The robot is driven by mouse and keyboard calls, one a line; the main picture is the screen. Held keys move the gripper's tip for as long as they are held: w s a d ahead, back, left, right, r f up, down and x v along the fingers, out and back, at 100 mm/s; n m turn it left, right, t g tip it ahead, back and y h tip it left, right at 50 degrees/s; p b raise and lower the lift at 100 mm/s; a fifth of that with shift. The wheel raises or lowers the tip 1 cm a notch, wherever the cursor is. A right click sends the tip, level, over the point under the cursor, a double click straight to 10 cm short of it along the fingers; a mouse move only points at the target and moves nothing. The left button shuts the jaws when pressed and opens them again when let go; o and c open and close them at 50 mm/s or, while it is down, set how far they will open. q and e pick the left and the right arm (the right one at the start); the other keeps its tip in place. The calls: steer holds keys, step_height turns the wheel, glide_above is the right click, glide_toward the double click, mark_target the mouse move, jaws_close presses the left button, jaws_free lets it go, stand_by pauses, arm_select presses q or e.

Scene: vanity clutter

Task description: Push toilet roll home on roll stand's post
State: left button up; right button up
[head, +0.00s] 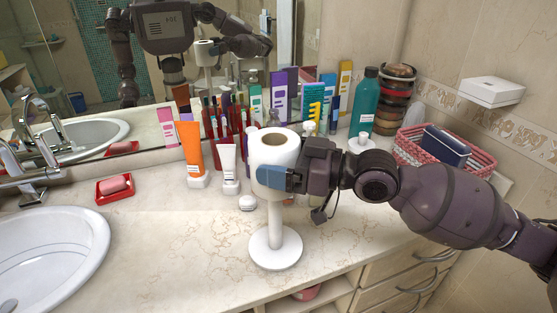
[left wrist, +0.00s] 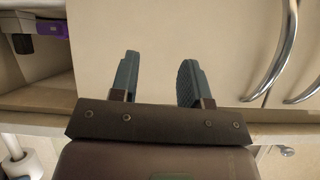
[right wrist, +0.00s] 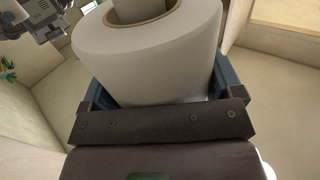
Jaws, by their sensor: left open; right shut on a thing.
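The white toilet roll (head: 274,150) is upright, high on the white roll stand. The stand's post (head: 275,215) shows below the roll, above its round base (head: 275,250) on the counter. My right gripper (head: 277,180) comes in from the right and is shut around the roll's lower part. In the right wrist view the roll (right wrist: 150,60) fills the space between the fingers. A pale piece shows inside its cardboard core. My left gripper (left wrist: 158,80) is open and empty before a cabinet door; it is outside the head view.
Tubes (head: 192,150), bottles and boxes crowd the back of the counter along the mirror. A small white jar (head: 247,203) stands left of the post. A pink basket (head: 445,150) is at the right, the sink (head: 50,240) at the left. The counter between sink and stand is clear.

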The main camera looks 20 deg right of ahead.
steer(key=shift+r+p, duration=0.4)
steer(key=shift+r, duration=0.25)
arm_select(q)
steer(key=shift+w+r+p, duration=0.25)
steer(key=shift+r+p, duration=0.05)
steer(key=shift+r, duration=0.45)
steer(key=shift+w+r+p, duration=0.2)
steer(key=shift+r+p, duration=0.05)
steer(key=shift+r, duration=0.5)
arm_select(e)
steer(key=shift+r, duration=0.8)
arm_select(q)
steer(key=shift+s, duration=0.3)
steer(key=shift+w+r, duration=0.2)
steer(key=shift+w, duration=0.1)
steer(key=shift+s+f, duration=0.25)
steer(key=shift+s, duration=0.05)
arm_select(e)
steer(key=shift+f, duration=0.2)
arm_select(q)
steer(key=shift+w+f+b, duration=0.25)
steer(key=shift+f+b, duration=0.15)
steer(key=shift+f, duration=0.1)
arm_select(e)
steer(key=shift+f, duration=0.85)
